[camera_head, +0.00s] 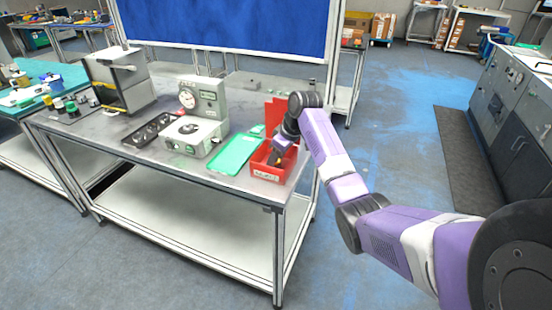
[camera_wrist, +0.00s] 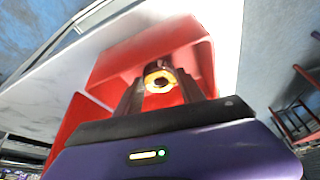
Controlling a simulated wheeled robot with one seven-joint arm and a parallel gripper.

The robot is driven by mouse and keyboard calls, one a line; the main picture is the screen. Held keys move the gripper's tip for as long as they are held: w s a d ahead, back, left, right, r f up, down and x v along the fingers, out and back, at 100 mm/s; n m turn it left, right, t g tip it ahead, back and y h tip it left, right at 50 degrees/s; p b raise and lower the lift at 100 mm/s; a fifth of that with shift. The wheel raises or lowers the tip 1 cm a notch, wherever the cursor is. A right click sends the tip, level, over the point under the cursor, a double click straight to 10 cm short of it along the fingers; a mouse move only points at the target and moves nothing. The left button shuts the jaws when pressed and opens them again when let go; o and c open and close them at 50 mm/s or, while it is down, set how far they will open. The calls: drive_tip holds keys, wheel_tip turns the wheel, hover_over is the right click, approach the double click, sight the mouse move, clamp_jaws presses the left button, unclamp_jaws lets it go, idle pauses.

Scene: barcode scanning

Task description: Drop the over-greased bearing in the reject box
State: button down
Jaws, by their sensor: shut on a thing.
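The red reject box (camera_head: 262,171) stands at the right end of the workbench, with a label on its front. My gripper (camera_head: 277,158) is down at the box's opening in the head view. In the wrist view my gripper (camera_wrist: 161,85) has its two dark fingers shut on the bearing (camera_wrist: 158,82), a ring with a shiny orange-yellow face. The red box (camera_wrist: 150,42) surrounds the bearing in that view. I cannot tell whether the bearing touches the box floor. In the head view the bearing is too small to make out.
A green tray (camera_head: 234,155) lies just left of the box. A grey gauge device (camera_head: 206,112) and a black tray (camera_head: 151,130) stand further left on the workbench (camera_head: 107,127). A blue panel (camera_head: 235,25) rises behind. The bench's right edge is close to the box.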

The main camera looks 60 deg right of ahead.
drive_tip(key=shift+f, duration=0.55)
drive_tip(key=c, duration=0.7)
unclamp_jaws()
drive_tip(key=b+v, duration=0.1)
drive_tip(key=v, duration=1.2)
drive_tip(key=shift+w+r, duration=0.2)
drive_tip(key=shift+s+d+f, duration=0.1)
